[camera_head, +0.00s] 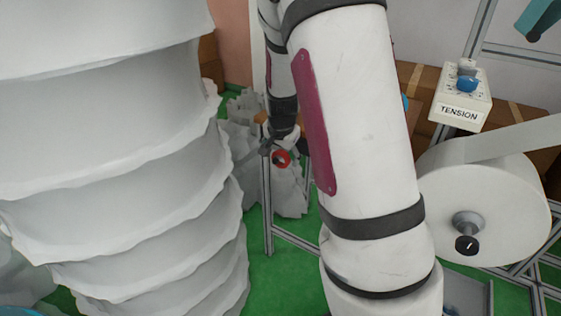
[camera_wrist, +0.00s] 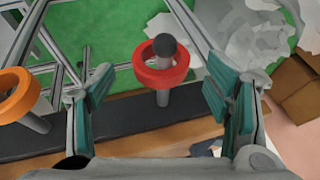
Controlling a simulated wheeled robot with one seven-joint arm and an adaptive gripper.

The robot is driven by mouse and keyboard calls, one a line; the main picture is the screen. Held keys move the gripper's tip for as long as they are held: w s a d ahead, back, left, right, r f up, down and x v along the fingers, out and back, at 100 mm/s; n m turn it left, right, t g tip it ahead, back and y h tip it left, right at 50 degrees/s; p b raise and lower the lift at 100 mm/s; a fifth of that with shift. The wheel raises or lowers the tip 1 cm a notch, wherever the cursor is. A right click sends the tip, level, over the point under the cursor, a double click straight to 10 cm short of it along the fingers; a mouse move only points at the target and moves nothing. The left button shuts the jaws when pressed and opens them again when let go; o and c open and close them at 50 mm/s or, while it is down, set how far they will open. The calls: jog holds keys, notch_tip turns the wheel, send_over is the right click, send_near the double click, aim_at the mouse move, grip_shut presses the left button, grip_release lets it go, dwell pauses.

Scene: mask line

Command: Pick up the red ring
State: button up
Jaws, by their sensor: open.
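The red ring (camera_wrist: 161,77) sits around an upright grey peg with a dark round top (camera_wrist: 165,46) in the wrist view. It lies between and just beyond my open gripper's fingers (camera_wrist: 165,104), with clear space on both sides. In the head view the red ring (camera_head: 282,159) shows small, near the end of my arm. My gripper (camera_head: 278,148) is partly hidden there by my own arm. No finger appears to touch the ring.
An orange ring (camera_wrist: 18,95) surrounds another peg at the left of the wrist view. A dark rail (camera_wrist: 110,136) runs under the pegs. White crumpled material (camera_wrist: 240,35) lies beyond. A white roll (camera_head: 485,205) and a TENSION box (camera_head: 460,97) stand right.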

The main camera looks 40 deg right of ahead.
aim_at(281, 153)
jog(key=b+x, duration=0.1)
jog(key=x, duration=0.3)
jog(key=shift+c, duration=0.3)
jog(key=c, duration=1.2)
jog(key=shift+o, duration=0.2)
jog(key=shift+r, duration=0.15)
